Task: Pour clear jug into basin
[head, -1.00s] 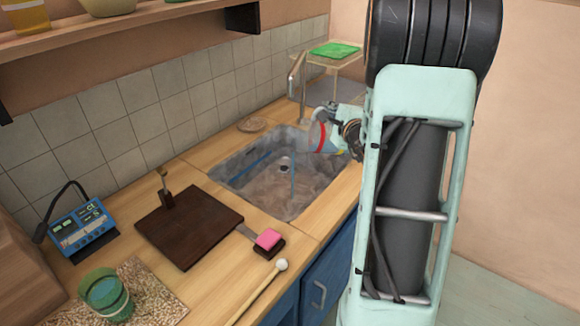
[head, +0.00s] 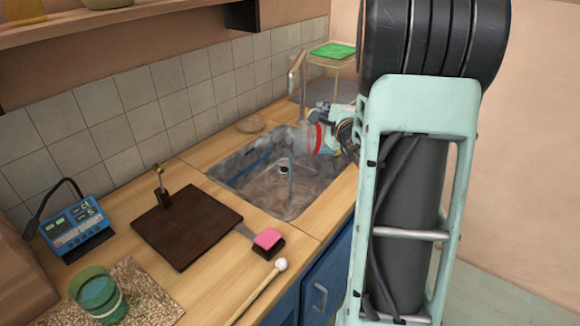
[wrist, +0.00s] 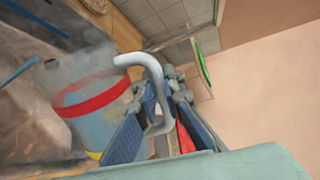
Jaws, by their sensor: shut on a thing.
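The clear jug (head: 329,141), with a red band and a bit of yellow at its base, is tipped on its side over the basin's right part, its mouth toward the left. In the wrist view the jug (wrist: 92,118) fills the left side, with a pale curved handle (wrist: 148,66). My gripper (wrist: 160,118) is shut on that handle; in the head view it is mostly hidden behind my arm. The basin (head: 300,208) is a grey, stony sink set in the counter.
A faucet (head: 297,68) stands behind the basin. On the counter are a dark board (head: 185,228), a pink sponge (head: 267,238), a mallet (head: 258,290), a blue device (head: 75,230) and a green cup (head: 98,295). A green item (head: 334,50) lies on a far stand.

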